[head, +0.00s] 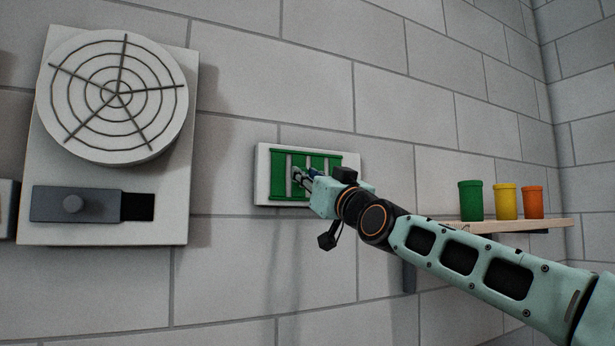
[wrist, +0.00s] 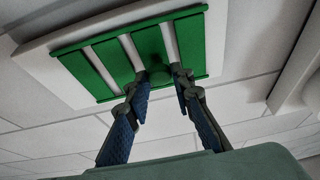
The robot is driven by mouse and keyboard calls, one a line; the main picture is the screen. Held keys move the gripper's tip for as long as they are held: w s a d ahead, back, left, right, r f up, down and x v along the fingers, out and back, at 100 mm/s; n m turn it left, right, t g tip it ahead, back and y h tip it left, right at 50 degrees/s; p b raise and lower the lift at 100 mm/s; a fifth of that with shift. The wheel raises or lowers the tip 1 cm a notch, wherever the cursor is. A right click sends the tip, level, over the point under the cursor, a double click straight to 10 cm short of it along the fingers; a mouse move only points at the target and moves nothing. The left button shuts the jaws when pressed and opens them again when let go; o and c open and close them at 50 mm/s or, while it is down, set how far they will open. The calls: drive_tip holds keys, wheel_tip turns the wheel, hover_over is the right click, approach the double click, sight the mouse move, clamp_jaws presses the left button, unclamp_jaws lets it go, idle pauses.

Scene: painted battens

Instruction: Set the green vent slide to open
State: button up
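The green vent slide (head: 277,174) is a slatted green panel on a white plate (head: 263,178) on the block wall. Narrow pale gaps show between its green bars. In the wrist view the slide (wrist: 88,72) fills the upper middle, and a rounded green knob (wrist: 152,67) stands out from it. My gripper (head: 299,178) is at the front of the slide, over its middle. In the wrist view my gripper (wrist: 161,74) has its two fingertips apart, close to the knob, one on each side. I cannot tell whether they touch it. The arm hides the slide's lower right part in the head view.
A round vent with a wire guard (head: 116,93) is on a white panel at the left, with a dark slider (head: 75,204) below. At the right, green (head: 471,201), yellow (head: 505,202) and orange (head: 532,203) canisters stand on a wooden shelf (head: 545,223).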

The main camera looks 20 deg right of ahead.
clamp_jaws()
drive_tip(key=shift+d, duration=0.1)
drive_tip(key=shift+d+r, duration=0.1)
drive_tip(key=shift+d, duration=1.25)
drive_tip(key=o, duration=0.8)
unclamp_jaws()
drive_tip(key=shift+d, duration=0.15)
